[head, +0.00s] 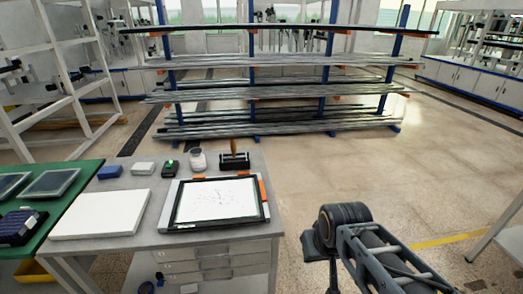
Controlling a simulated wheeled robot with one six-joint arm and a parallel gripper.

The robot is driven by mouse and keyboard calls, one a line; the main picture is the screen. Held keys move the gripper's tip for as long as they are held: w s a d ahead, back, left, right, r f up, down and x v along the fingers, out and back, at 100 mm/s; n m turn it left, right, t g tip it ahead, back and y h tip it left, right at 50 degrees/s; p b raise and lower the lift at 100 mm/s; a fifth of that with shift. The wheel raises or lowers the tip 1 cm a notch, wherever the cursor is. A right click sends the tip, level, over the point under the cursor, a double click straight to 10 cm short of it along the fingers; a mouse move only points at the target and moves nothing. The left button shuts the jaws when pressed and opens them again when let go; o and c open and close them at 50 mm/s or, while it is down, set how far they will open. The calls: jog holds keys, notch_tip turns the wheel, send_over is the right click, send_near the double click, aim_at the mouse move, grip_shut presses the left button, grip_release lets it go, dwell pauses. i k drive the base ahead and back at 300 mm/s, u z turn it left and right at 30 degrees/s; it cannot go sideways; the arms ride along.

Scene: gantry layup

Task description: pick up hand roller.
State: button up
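What looks like the hand roller (234,161) is at the back right of the grey workbench (148,237). It has a dark, wide lower part and a brown handle standing up from it. It sits just behind a black-framed panel with a white face (219,200). Nothing is touching its handle. Part of my arm shows at the lower right, over the floor and apart from the bench. My gripper's fingers are not visible.
A glass jar (198,160), a dark box with a green light (169,169), a white box (143,168) and a blue box (109,171) line the bench's back edge. A white slab (100,214) lies at left. A bar rack (255,92) stands behind. Floor at right is open.

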aim_at(233, 142)
jog(key=z, duration=0.95)
jog(key=i, duration=3.15)
jog(key=u, duration=3.9)
jog(key=i, duration=0.5)
jog(key=z, duration=0.05)
